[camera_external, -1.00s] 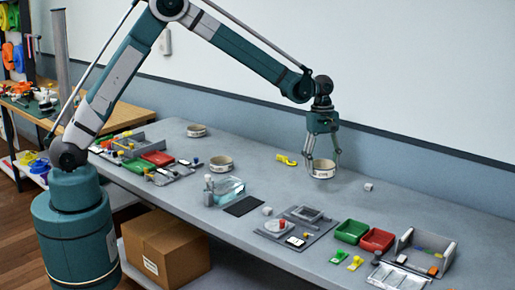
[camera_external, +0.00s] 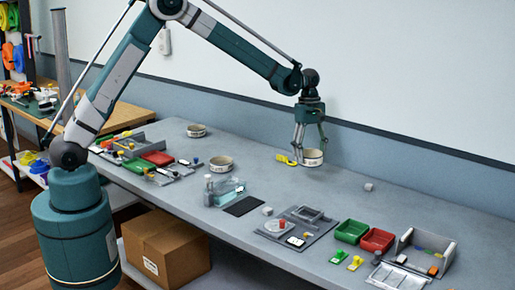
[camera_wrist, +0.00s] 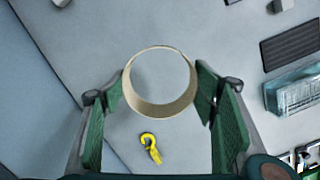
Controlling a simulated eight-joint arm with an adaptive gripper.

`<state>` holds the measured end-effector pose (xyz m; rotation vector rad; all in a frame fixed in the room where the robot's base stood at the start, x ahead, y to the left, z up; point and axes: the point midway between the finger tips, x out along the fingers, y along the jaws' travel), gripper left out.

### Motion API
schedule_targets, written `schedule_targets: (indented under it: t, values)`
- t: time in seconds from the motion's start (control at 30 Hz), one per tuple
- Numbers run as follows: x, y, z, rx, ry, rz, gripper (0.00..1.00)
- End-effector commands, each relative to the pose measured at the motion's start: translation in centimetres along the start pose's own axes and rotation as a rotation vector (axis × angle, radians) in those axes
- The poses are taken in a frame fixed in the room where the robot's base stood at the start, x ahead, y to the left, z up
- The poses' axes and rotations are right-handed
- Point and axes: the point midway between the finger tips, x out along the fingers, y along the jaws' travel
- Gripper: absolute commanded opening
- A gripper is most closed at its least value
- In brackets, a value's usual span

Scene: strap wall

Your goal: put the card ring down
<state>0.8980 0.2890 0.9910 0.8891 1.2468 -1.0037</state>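The card ring (camera_external: 313,158) is a short cream band with dark marking on its side. In the wrist view the ring (camera_wrist: 160,105) sits between my two green finger pads, its rim meeting both tips, so my gripper (camera_wrist: 160,88) is shut on it. In the outside view my gripper (camera_external: 310,150) points down over the back of the grey table (camera_external: 345,205). The ring looks held above the tabletop, but its exact height is hard to tell. A yellow hook-shaped piece (camera_external: 286,159) lies just left of the ring, and also shows in the wrist view (camera_wrist: 150,147).
Two similar rings stand at left, one nearer (camera_external: 221,163) and one farther (camera_external: 196,131). A clear box (camera_external: 225,188) and black mat (camera_external: 244,206) lie front left. A small grey block (camera_external: 369,187) lies right. Green (camera_external: 351,231) and red (camera_external: 377,239) bins stand farther right.

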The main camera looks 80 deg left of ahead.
Motion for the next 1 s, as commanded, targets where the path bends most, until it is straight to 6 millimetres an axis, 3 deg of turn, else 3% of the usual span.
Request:
schedule_targets:
  t: [0.1, 0.47, 1.0]
  values:
    - [-0.6, 0.1, -4.2, -0.051, 0.0, 0.006, 0.54]
    - [-2.0, -0.7, -15.8, -0.19, 0.0, 0.023, 0.54]
    - [-4.2, -4.6, -32.9, -0.402, 0.0, 0.049, 0.54]
